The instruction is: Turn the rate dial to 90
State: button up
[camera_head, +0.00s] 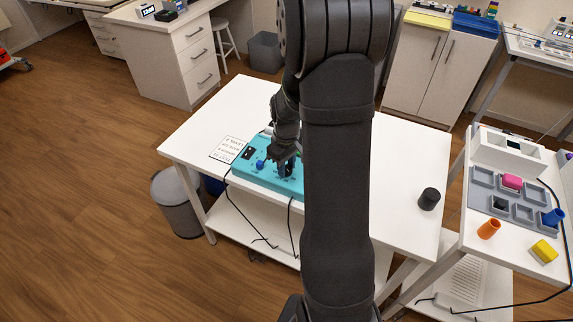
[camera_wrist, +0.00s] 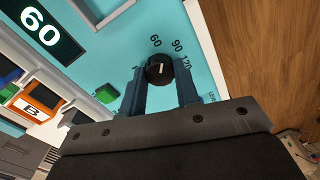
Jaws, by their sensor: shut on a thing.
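The rate dial (camera_wrist: 159,70) is a round black knob with a white pointer mark, on a teal device panel (camera_wrist: 115,60). Labels 60, 90 and 120 are printed around its upper right side in the wrist view. The mark points roughly up, toward the 60 and 90 labels; which one exactly I cannot tell. A dark display (camera_wrist: 40,30) reads 60. My gripper (camera_wrist: 160,74) has one finger on each side of the dial and is shut on it. In the head view, the teal device (camera_head: 262,183) lies on a white table, and my arm hides part of it.
A blue knob (camera_head: 261,164) sits close to my gripper. A printed card (camera_head: 227,149) lies left of the device. A black cylinder (camera_head: 429,199) stands far right.

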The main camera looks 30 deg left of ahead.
jog(key=m, duration=0.5)
jog(key=shift+m, duration=0.4)
dwell(0.3)
jog(key=o, duration=1)
jog(key=shift+r, duration=0.15)
notch_tip(320, 180, up, 17)
jog(key=shift+r, duration=0.1)
notch_tip(320, 180, down, 18)
jog(key=shift+r, duration=0.25)
dwell(0.4)
